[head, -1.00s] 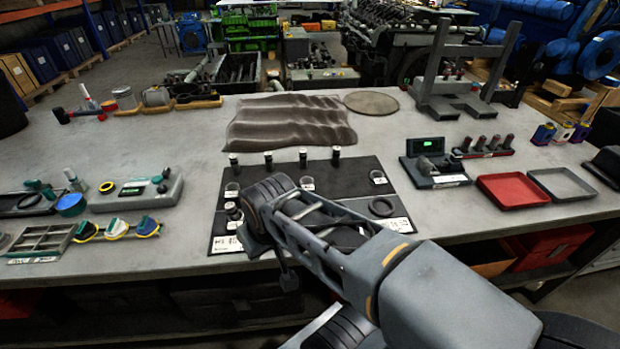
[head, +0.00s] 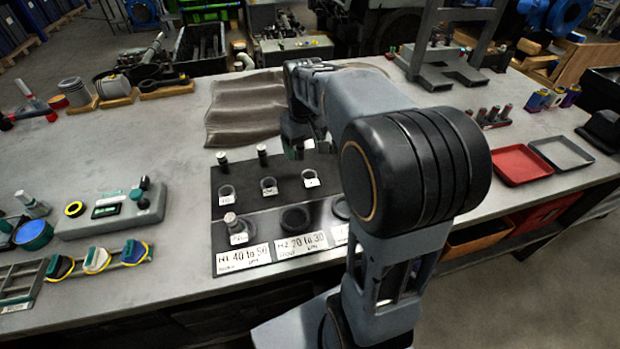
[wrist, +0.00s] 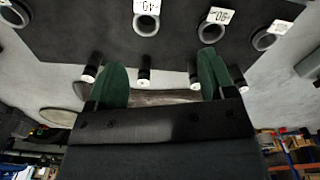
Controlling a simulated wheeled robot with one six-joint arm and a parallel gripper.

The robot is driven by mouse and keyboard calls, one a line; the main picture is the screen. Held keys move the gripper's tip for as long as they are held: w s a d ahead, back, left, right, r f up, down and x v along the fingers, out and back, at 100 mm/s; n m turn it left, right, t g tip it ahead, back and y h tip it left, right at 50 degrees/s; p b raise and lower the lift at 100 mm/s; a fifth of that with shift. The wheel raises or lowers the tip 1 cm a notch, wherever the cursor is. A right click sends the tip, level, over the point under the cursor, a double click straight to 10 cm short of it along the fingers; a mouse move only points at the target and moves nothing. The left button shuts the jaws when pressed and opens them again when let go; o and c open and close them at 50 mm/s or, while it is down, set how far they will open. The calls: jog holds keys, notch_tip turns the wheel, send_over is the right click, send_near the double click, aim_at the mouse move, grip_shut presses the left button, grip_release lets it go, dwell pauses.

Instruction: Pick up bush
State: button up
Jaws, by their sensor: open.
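Several grey ring-shaped bushes with white tags lie on the black mat (head: 262,213). In the head view I see a left one (head: 227,191), a middle one (head: 268,186) and a right one (head: 310,178). In the wrist view, tagged rings (wrist: 146,25) (wrist: 211,31) lie beyond the fingertips, near the top. I cannot tell which bush is meant. In the head view my gripper (head: 304,148) is over the mat's back edge, partly hidden by my arm.
Dark pins with pale tops (head: 222,159) (head: 262,152) stand along the mat's back edge, close to the fingers in the wrist view (wrist: 144,72). A brown wavy cloth (head: 245,110) lies behind. A red tray (head: 521,165) is at right. My arm hides the mat's right part.

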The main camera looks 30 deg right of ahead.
jog(key=w+d+f, duration=0.1)
jog(key=w+d, duration=0.1)
send_near(309, 174)
jog(key=shift+s+a+f+g, duration=0.3)
jog(key=shift+s+a+f, duration=0.2)
jog(key=shift+s+f, duration=0.3)
jog(key=shift+w+d+f, duration=0.1)
jog(key=shift+w+f, duration=0.05)
jog(key=shift+f, duration=1.55)
jog(key=shift+w+d+f, duration=0.1)
jog(key=shift+w+f, duration=0.05)
jog(key=shift+f, duration=1.6)
jog(key=c, duration=0.9)
jog(key=shift+r, duration=0.15)
jog(key=shift+c, duration=0.2)
